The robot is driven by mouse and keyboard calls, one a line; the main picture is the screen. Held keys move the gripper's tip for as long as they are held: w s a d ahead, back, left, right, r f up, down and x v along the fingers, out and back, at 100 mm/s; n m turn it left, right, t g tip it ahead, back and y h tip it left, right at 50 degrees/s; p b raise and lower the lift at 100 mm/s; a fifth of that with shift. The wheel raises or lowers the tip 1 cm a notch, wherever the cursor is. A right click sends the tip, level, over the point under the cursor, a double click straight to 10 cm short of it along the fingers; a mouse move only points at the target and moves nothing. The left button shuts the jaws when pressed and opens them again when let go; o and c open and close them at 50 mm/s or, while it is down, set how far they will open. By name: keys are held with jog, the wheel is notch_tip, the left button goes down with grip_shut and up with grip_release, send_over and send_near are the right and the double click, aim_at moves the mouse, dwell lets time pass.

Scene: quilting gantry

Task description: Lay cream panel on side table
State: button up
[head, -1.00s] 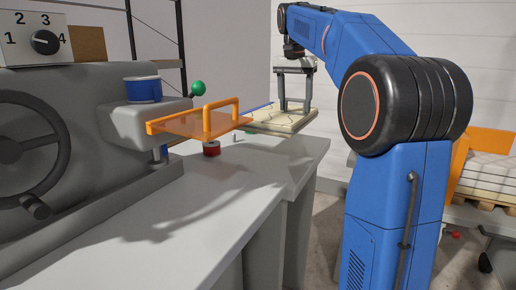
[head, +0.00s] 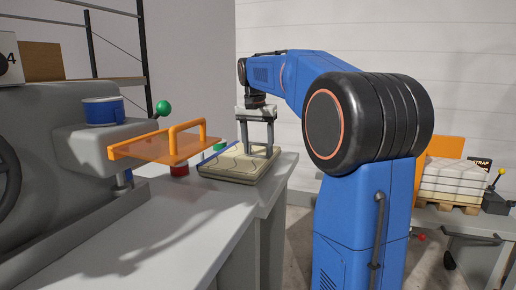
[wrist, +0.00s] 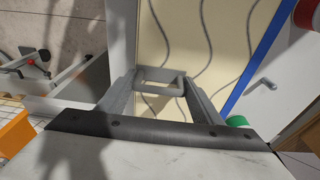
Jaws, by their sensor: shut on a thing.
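The cream panel (head: 232,170) is a flat, thick pad with wavy stitched lines. In the head view it is low over the far right end of the grey worktop (head: 190,222); I cannot tell whether it touches. My gripper (head: 258,150) is above it, shut on its near right part. In the wrist view the fingers (wrist: 160,82) reach onto the cream panel (wrist: 208,40), and a blue strip (wrist: 262,55) runs along its side. I cannot tell for certain which surface is the side table.
The orange guard (head: 160,148) of the grey machine (head: 65,130) is close left of the panel. A red spool (head: 179,169) stands near the panel. At right, a pallet (head: 455,198) bears stacked white panels (head: 458,178) before an orange board.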

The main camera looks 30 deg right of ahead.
jog(key=shift+f, duration=0.15)
jog(key=o, duration=1.5)
jog(key=shift+f, duration=0.1)
jog(key=shift+o, duration=0.2)
notch_tip(320, 180, up, 12)
jog(key=s+a, duration=0.1)
jog(key=shift+a, duration=0.25)
